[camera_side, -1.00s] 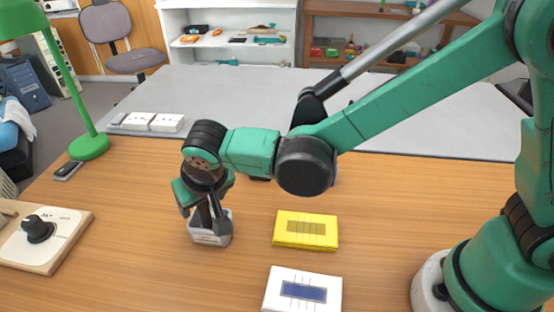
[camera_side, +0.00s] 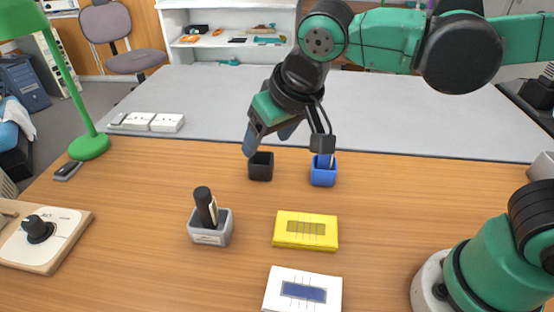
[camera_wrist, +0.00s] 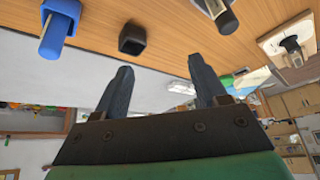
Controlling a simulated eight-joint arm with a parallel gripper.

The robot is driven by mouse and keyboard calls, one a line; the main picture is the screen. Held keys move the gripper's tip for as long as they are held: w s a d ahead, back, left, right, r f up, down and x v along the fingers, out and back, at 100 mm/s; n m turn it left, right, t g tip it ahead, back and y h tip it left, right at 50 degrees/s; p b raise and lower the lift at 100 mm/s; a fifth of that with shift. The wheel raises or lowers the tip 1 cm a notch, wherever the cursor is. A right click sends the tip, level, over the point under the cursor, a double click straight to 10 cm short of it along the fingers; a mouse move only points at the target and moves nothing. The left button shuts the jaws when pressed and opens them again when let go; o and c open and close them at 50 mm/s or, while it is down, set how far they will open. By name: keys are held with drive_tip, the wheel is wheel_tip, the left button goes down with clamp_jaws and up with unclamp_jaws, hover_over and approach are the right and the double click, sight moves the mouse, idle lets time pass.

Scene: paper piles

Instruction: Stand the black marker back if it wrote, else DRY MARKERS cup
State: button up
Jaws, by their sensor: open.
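The black marker (camera_side: 206,207) stands slightly tilted in a grey cup (camera_side: 209,238) with a white label whose print is too small to read. Both show in the wrist view at the top, the marker (camera_wrist: 226,20) rising from its cup. My gripper (camera_side: 286,146) is open and empty, raised up and to the right, clear of the marker. Its two fingers (camera_wrist: 160,68) are spread apart in the wrist view. A small black cup (camera_side: 261,171) looks empty. A blue cup (camera_side: 323,177) holds a blue marker (camera_wrist: 54,38).
A yellow pad (camera_side: 290,242) with thin lines on a darker patch lies right of the grey cup. A white pad (camera_side: 275,297) with a blue patch lies in front. A knob board (camera_side: 62,226) and green lamp (camera_side: 90,147) stand left. The wood between is clear.

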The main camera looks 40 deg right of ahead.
drive_tip(key=s+d+f+t, duration=0.1)
drive_tip(key=s+d, duration=0.1)
drive_tip(key=d, duration=0.4)
drive_tip(key=s+d+f, duration=0.1)
drive_tip(key=s+d, duration=0.1)
drive_tip(key=d, duration=0.3)
drive_tip(key=shift+d+f+t, duration=0.35)
drive_tip(key=shift+t, duration=0.05)
